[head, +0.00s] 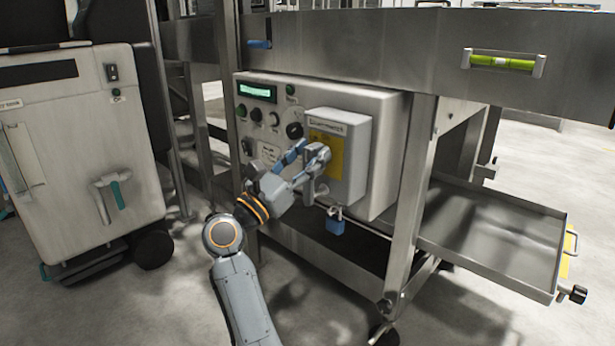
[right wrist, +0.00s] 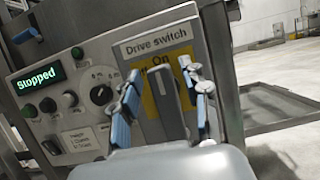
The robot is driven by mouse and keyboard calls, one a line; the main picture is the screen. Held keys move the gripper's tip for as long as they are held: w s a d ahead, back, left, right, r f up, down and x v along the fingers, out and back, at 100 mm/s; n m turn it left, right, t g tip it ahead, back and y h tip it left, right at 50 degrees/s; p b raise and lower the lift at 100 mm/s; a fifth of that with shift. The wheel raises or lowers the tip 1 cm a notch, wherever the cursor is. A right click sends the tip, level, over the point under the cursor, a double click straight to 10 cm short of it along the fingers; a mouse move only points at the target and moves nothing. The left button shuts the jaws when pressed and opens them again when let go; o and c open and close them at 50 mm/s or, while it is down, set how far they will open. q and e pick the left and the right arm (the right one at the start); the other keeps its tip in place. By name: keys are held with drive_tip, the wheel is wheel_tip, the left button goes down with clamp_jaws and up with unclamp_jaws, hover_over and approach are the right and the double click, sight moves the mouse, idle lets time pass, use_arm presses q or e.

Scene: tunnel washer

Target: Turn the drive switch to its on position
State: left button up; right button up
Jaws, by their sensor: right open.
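The drive switch box (head: 355,140) is a grey box on the front of the control panel. In the right wrist view its label (right wrist: 157,40) reads "Drive switch", above a yellow plate (right wrist: 152,104) with the word "On". The dark grey switch handle (right wrist: 168,108) stands roughly upright below that word, slightly tilted. My right gripper (head: 308,160) is open in front of the box. Its blue-padded fingers (right wrist: 165,85) are on either side of the handle; whether they touch it I cannot tell. My left gripper is not in view.
A blue padlock (head: 335,226) hangs below the switch box. Knobs and a green display (right wrist: 39,77) reading "Stopped" are to the left. A steel leg (head: 410,195) and a tray (head: 490,230) are on the right. A pale cabinet (head: 75,150) stands at left.

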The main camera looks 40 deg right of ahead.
drive_tip(key=shift+r, duration=1.9)
